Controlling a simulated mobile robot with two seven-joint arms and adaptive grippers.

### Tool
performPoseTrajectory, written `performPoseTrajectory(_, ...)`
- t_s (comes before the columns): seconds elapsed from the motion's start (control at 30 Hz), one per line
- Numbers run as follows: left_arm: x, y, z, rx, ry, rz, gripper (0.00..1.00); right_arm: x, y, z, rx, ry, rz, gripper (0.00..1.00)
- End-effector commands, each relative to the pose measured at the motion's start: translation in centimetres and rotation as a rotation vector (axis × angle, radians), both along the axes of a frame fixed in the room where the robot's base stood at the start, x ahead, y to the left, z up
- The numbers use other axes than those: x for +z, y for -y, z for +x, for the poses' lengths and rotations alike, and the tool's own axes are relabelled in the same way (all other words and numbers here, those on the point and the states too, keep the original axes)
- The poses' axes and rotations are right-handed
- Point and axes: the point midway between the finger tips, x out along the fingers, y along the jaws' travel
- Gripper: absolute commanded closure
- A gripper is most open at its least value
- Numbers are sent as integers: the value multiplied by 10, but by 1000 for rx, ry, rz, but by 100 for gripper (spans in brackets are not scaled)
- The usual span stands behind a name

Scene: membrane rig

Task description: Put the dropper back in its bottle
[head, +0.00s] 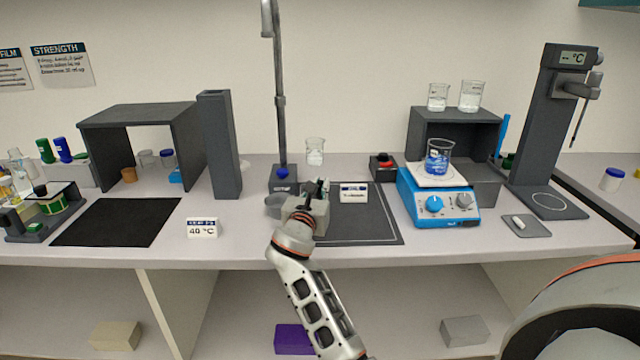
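My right gripper (318,189) is over the dark mat (374,225) in the middle of the bench, its fingers pointing away toward the back. Dark finger parts show at its tip, but they are too small to tell whether they are open, shut or holding something. I cannot make out the dropper or its bottle for certain; the gripper and wrist hide part of the mat and the stand's foot. My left gripper is not in view.
A tall stand (281,130) and a small beaker (315,152) are behind the gripper. A blue hotplate (436,204) bearing a beaker of blue liquid (438,160) is to the right. A dark square column (220,145) and a black mat (117,222) are left.

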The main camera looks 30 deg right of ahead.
Motion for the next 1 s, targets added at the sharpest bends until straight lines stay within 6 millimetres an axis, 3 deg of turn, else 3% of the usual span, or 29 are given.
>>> performPoseTrajectory(1.0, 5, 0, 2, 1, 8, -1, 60, -7, 0, 0, 0, -1, -1, 93)
